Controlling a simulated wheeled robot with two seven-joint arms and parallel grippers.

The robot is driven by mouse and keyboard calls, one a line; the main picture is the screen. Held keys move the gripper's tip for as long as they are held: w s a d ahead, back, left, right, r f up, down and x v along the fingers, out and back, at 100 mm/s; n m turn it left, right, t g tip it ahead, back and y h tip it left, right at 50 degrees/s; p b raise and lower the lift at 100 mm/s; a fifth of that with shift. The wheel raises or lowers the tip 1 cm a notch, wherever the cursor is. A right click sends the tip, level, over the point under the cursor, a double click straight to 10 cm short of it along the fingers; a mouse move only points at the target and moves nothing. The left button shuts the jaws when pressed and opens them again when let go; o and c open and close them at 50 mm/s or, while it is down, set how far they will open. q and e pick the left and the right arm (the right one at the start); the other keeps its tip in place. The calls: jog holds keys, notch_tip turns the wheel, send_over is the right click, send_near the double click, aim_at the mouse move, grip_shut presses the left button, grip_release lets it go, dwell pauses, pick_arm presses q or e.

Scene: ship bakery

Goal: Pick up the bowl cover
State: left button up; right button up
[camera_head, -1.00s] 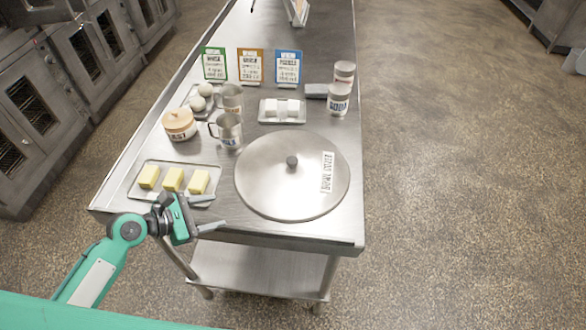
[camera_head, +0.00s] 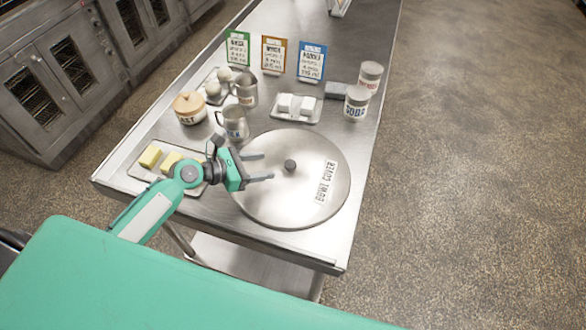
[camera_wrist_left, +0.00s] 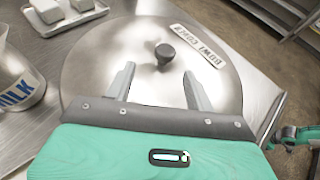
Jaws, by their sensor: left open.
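The bowl cover (camera_head: 295,205) is a large round steel lid lying flat on the steel table, with a dark knob (camera_head: 290,166) at its middle and a "BOWL COVER" label. My left gripper (camera_head: 262,167) is open over the cover's left part, its fingers pointing right toward the knob. In the left wrist view the open fingers (camera_wrist_left: 160,88) lie over the cover (camera_wrist_left: 90,65), with the knob (camera_wrist_left: 165,53) beyond the tips and a little right of the middle between them. Nothing is between the fingers.
The table's front edge lies close to the cover.

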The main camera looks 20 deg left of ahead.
aim_at(290, 163)
pick_arm(q)
jog(key=x, duration=0.3)
jog(key=shift+r, duration=0.1)
jog(key=shift+p+x, duration=0.7)
jog(key=shift+x, duration=0.35)
jog(key=d, duration=0.1)
jog(key=w+d+p, duration=0.1)
jog(key=d+f, duration=0.1)
jog(key=shift+w, duration=0.25)
jog(key=shift+w+d+f, duration=0.25)
jog(key=shift+w+d, duration=0.05)
jog(key=c, duration=0.6)
grip_shut()
jog(key=shift+r, duration=0.2)
pick_arm(e)
jog(key=shift+w+d+r, duration=0.1)
jog(key=shift+d+r, duration=0.05)
jog(key=shift+r, duration=0.65)
jog(key=shift+d+r, duration=0.1)
jog(key=shift+r, duration=0.7)
